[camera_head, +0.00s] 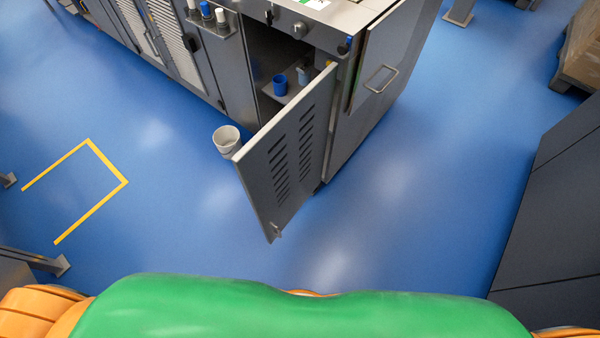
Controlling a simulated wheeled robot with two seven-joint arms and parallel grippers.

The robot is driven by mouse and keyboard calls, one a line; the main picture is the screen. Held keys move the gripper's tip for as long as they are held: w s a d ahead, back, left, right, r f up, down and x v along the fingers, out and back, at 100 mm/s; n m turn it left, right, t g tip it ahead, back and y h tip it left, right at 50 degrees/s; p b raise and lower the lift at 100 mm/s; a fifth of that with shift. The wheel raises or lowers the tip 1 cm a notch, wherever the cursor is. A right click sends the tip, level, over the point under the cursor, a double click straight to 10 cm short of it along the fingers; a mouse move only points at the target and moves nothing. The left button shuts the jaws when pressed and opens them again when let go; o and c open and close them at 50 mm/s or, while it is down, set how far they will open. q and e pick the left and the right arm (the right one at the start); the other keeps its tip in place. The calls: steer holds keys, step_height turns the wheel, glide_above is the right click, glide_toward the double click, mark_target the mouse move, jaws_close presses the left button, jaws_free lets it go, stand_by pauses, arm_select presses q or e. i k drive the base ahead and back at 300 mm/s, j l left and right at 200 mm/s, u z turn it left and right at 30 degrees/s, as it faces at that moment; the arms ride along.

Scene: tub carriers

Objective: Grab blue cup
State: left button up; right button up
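A small blue cup (280,85) stands upright on a shelf inside an open compartment of the grey machine cabinet, at the upper middle of the view. A light blue-grey container (303,75) stands just to its right. The louvred cabinet door (288,150) is swung open towards me, to the right of the opening. Neither of my grippers shows in this view. Only my green and orange body shows along the bottom edge, well apart from the cup.
A whitish bucket (227,140) is beside the open door's outer edge. Dark grey panels (555,215) stand at the right, and a wooden pallet or crate (580,45) at the upper right. Blue floor with a yellow line marking (125,182) is clear between me and the cabinet.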

mark_target(279, 81)
steer(key=i+j+z, duration=0.25)
steer(key=j, duration=0.2)
steer(key=i+j+z, duration=0.1)
steer(key=j+z, duration=0.15)
steer(key=j, duration=0.25)
steer(key=i+j+z, duration=0.1)
steer(key=j+z, duration=0.15)
steer(key=j, duration=0.25)
steer(key=j+z, duration=0.25)
steer(key=j, duration=0.3)
